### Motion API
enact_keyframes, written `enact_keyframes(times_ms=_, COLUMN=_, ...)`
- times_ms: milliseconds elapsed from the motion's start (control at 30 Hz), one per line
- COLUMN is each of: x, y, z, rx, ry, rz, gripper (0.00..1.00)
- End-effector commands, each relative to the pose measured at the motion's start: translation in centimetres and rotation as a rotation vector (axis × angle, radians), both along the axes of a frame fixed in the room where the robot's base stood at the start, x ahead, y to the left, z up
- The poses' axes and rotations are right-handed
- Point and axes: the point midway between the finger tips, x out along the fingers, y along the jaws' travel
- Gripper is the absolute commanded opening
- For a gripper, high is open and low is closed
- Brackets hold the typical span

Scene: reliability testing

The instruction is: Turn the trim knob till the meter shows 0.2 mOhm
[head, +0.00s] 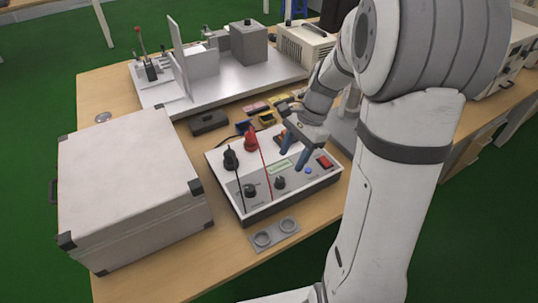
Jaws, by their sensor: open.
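The meter (225,165) is a low box with a pale sloped top, standing on the wooden table. Its small greenish display (279,170) is too small to read. Two black knobs sit on its front part: a larger one (250,190) at left and a smaller one (280,183) to its right. I cannot tell from labels which is the trim knob. My gripper (292,153) has blue fingers, open, above the back right part of the meter, behind the display. It appears empty and apart from both knobs.
A black terminal (230,158) and a red terminal (250,140) with thin leads stand on the meter. A blue button (308,171) and red switch (325,162) are at its right. A large case (130,185) stands at left; a grey two-ring holder (274,234) lies in front.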

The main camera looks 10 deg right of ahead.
Motion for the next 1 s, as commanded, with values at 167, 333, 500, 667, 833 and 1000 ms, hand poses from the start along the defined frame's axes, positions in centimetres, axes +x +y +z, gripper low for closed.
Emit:
enact_keyframes(times_ms=167, x=0.7, y=-0.2, z=-1.3, rx=0.017, ry=0.034, rz=-0.066, gripper=0.50)
enact_keyframes(times_ms=333, x=0.3, y=0.7, z=-3.4, rx=0.018, ry=0.036, rz=-0.064, gripper=0.50)
enact_keyframes(times_ms=500, x=0.0, y=1.8, z=-5.9, rx=0.017, ry=0.035, rz=-0.061, gripper=0.50)
enact_keyframes(times_ms=667, x=-0.2, y=2.4, z=-7.5, rx=0.016, ry=0.034, rz=-0.060, gripper=0.50)
enact_keyframes(times_ms=833, x=-0.2, y=2.7, z=-8.0, rx=0.016, ry=0.031, rz=-0.059, gripper=0.50)
enact_keyframes(times_ms=1000, x=-0.2, y=2.7, z=-8.0, rx=0.016, ry=0.031, rz=-0.059, gripper=0.50)
